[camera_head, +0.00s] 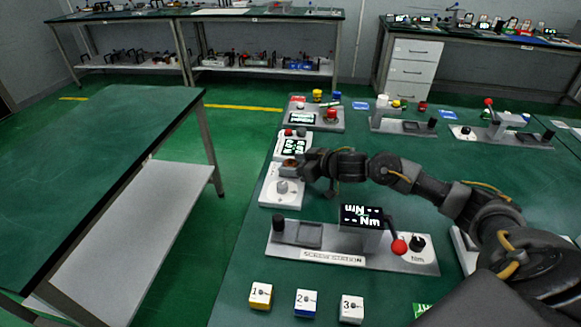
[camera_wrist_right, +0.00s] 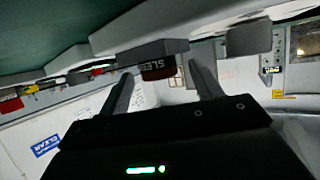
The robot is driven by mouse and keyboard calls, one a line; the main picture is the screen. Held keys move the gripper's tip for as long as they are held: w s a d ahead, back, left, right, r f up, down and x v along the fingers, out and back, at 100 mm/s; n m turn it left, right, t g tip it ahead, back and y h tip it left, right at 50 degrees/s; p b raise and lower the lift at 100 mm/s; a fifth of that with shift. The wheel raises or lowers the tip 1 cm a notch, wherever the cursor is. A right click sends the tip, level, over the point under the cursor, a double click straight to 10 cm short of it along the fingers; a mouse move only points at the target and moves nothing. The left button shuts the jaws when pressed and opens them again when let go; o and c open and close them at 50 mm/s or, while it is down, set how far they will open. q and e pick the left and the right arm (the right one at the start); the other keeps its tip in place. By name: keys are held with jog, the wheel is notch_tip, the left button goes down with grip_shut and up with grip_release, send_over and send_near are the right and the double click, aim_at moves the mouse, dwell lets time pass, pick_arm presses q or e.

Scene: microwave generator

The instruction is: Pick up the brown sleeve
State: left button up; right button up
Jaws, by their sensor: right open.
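The brown sleeve (camera_wrist_right: 158,67) appears in the right wrist view as a dark brown piece with partly readable light lettering, below a grey fixture. In the head view a small brown piece (camera_head: 291,163), apparently the same sleeve, sits at the back of a white station (camera_head: 282,190). My right gripper (camera_head: 304,168) reaches it from the right. In the wrist view the right gripper (camera_wrist_right: 164,84) is open, with one finger on each side of the sleeve. I cannot tell whether the fingers touch it. My left gripper is out of view.
A white display unit (camera_head: 293,147) stands just behind the station. A grey sleeve station with a red-knobbed lever (camera_head: 398,247) lies in front. Several numbered blocks, including a yellow one (camera_head: 260,295), line the front. Bare green tabletop (camera_head: 235,270) shows at left.

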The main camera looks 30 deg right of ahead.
aim_at(295, 164)
jog(key=shift+c, duration=0.4)
jog(key=c, duration=1)
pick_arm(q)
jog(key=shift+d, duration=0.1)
pick_arm(e)
jog(key=shift+c, duration=0.2)
